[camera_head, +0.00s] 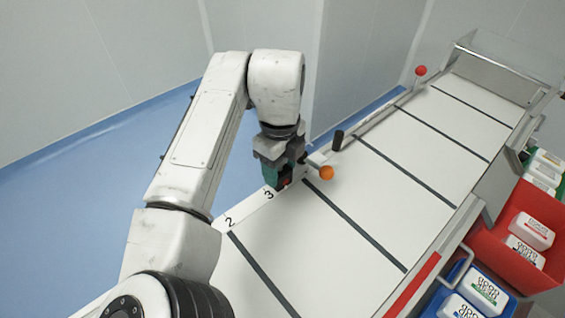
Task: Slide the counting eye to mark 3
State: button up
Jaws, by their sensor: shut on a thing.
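My gripper (281,163) points down at the left rail (250,208) of the white conveyor and is shut on the counting eye (284,183). Only a small dark and red part of the eye shows between and below the fingers; the rest is hidden. The rail carries a printed mark 2 (230,221) and a mark 3 (268,194). The eye is just beyond mark 3, to its upper right, close to it. I cannot tell whether it lines up exactly with the mark.
An orange ball knob (326,173) stands close to the right of my gripper. Beyond it on the rail are a black knob (337,140) and a red ball knob (420,70). Red (482,240) and blue (450,285) bins with bottles are at the right. The white belt (395,195) is empty.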

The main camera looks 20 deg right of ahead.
jog(key=shift+s+a, duration=0.35)
jog(key=shift+a, duration=0.55)
jog(key=shift+s+a, duration=0.35)
jog(key=shift+a, duration=0.5)
jog(key=o, duration=1.4)
notch_tip(320, 180, up, 11)
jog(key=shift+f, duration=0.15)
